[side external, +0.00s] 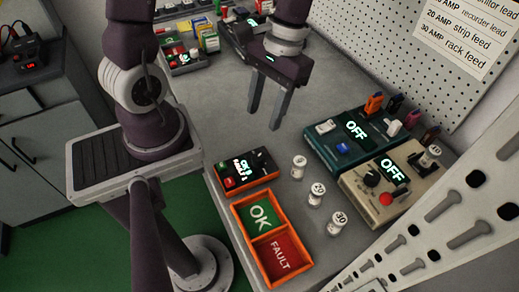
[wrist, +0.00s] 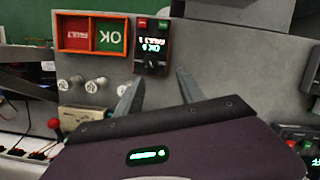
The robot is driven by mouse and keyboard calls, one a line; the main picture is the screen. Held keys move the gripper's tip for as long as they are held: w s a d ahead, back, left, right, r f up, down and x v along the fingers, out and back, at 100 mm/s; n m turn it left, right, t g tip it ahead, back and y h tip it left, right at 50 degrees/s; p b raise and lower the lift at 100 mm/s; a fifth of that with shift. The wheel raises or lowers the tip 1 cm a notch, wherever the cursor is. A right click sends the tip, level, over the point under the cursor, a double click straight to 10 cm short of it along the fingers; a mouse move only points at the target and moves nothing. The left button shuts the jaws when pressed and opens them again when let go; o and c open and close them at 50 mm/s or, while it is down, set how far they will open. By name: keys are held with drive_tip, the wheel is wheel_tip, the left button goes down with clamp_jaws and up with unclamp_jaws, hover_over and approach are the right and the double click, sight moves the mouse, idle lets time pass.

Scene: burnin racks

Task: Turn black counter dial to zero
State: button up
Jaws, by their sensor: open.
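The orange-edged black counter box (side external: 246,171) sits on the grey bench near its front edge. It has a lit display with OK and FAULT lines, whose digits are too small to read surely, and a red and a green button. A small dark dial (side external: 262,156) seems to be at its far end; its setting cannot be read. The counter (wrist: 153,45) also shows upside down in the wrist view, beyond my fingers. My gripper (side external: 263,120) is open and empty, held above the bench behind the counter, apart from it. It also shows in the wrist view (wrist: 160,78).
An orange tray (side external: 246,236) with OK and FAULT compartments stands in front of the counter. Several white numbered cylinders (side external: 317,194) stand to the right. A teal unit (side external: 348,139) and a beige unit (side external: 383,189), both reading OFF, stand farther right. The bench middle is clear.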

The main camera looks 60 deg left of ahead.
sight(258, 157)
drive_tip(key=f, duration=0.1)
drive_tip(key=d+f+g+h, duration=0.1)
drive_tip(key=f, duration=0.1)
drive_tip(key=shift+s+d+f+n, duration=0.15)
drive_tip(key=shift+d+f+n, duration=0.05)
drive_tip(key=shift+d+n, duration=0.2)
drive_tip(key=x, duration=0.6)
drive_tip(key=shift+s+f, duration=0.15)
drive_tip(key=shift+c, duration=0.3)
clamp_jaws()
